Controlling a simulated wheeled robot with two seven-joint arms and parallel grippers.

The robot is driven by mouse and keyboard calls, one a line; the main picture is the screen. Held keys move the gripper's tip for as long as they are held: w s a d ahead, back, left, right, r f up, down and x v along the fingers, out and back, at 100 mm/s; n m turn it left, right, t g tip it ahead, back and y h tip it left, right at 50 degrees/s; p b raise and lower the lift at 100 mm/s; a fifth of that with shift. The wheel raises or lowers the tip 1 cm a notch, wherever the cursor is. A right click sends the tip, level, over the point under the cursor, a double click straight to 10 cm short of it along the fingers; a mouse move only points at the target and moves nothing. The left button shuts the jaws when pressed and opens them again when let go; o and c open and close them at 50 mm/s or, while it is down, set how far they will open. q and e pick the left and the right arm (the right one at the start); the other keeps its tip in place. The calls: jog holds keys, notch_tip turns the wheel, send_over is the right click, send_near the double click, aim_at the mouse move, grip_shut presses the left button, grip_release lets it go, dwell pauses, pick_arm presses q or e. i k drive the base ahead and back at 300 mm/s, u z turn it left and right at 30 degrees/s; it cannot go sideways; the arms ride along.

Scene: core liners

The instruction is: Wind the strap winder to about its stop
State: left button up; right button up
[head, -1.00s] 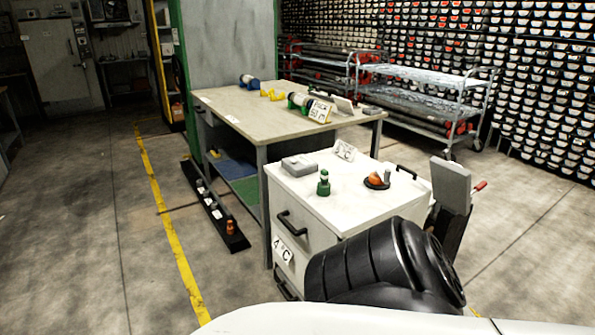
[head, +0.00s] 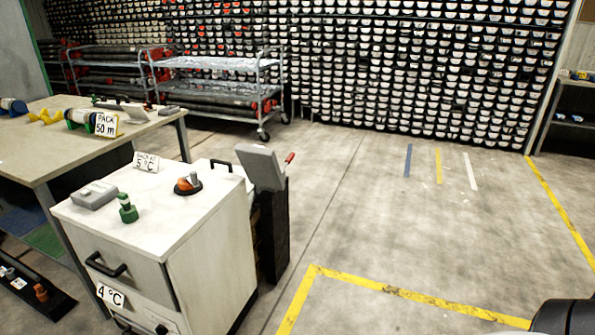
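I cannot tell for certain which thing is the strap winder. A black post (head: 272,232) stands against the right side of the white cabinet. It carries a tilted grey panel (head: 260,166), and a small red handle (head: 289,158) sticks out at the panel's right side. On the cabinet top is an orange and grey knob on a black round base (head: 188,184). Neither of my grippers is in view. A black part of my own arm shows at the bottom right corner.
The white drawer cabinet (head: 213,258) holds a green-capped item (head: 127,208) and a grey box (head: 95,195). A workbench (head: 40,160) stands left, a wheeled rack (head: 222,62) behind. The floor to the right is open, with yellow lines (head: 420,298).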

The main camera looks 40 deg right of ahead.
aim_at(192, 177)
jog(key=z, duration=0.65)
jog(key=i, duration=1.65)
jog(key=u, duration=0.1)
jog(key=k, duration=0.15)
jog(key=u, duration=0.85)
jog(key=i, duration=0.4)
jog(key=z, duration=0.95)
